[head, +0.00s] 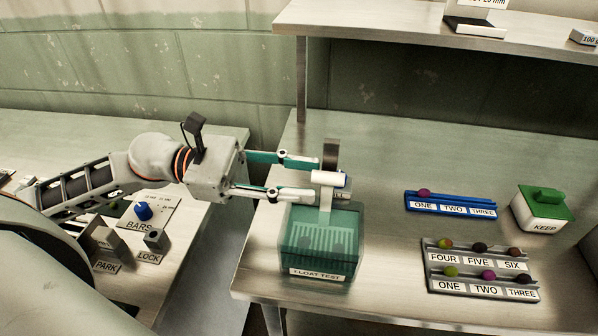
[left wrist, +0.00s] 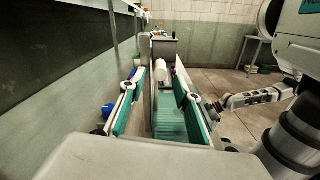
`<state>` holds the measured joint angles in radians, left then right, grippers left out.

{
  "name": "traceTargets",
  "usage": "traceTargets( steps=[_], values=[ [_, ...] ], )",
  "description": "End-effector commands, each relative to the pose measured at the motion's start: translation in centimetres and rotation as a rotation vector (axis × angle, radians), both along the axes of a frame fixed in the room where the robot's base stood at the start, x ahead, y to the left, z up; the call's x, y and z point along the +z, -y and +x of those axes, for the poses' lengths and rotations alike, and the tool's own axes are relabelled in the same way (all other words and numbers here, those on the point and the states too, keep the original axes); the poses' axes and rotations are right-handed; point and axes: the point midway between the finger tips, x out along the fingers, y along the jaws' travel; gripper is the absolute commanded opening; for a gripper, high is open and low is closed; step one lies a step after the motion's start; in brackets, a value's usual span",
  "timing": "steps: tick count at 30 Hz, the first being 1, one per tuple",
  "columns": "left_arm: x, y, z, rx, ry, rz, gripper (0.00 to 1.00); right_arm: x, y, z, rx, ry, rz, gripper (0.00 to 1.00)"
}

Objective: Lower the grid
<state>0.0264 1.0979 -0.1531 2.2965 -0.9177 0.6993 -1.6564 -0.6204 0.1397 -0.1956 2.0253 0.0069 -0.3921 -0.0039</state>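The float test tank (head: 300,262) is a green see-through box on the right-hand bench. A pale slotted grid (head: 322,238) shows inside it, with a flat stem rising to a white cylindrical handle (head: 328,179) above the rim. My left gripper (head: 322,178) reaches in from the left, level with the handle. Its two teal-and-white fingers are apart. In the left wrist view, the white handle (left wrist: 163,72) stands between the finger ends, with gaps visible beside it.
A blue rack (head: 450,207) and a grey rack (head: 480,272) with small balls stand to the right, beside a green-lidded KEEP box (head: 541,212). A shelf (head: 400,20) overhangs the back. A control bench (head: 150,255) with a blue knob lies left, across a gap.

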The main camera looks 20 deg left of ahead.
Motion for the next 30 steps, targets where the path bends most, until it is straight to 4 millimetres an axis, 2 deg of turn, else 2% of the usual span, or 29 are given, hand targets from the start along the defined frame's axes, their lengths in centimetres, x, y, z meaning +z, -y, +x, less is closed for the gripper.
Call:
traceTargets(
  steps=[7,14,23,30],
  values=[
    [0.3,0.0,0.0,0.000,0.005,-0.003,0.32,-0.8,-0.2,-1.1,0.008,-0.023,-0.001,0.40],
    [0.3,-0.9,-0.2,0.002,0.004,-0.003,0.32,-0.6,-0.2,-0.9,0.006,-0.018,0.000,0.40],
    [0.3,-4.2,-1.2,0.002,0.002,-0.003,0.32,-0.5,-0.2,-0.7,0.004,-0.015,0.001,0.40],
    [0.2,-7.4,-2.1,0.003,0.001,-0.004,0.32,-0.5,-0.1,-0.7,0.003,-0.014,0.000,0.40]
  ],
)
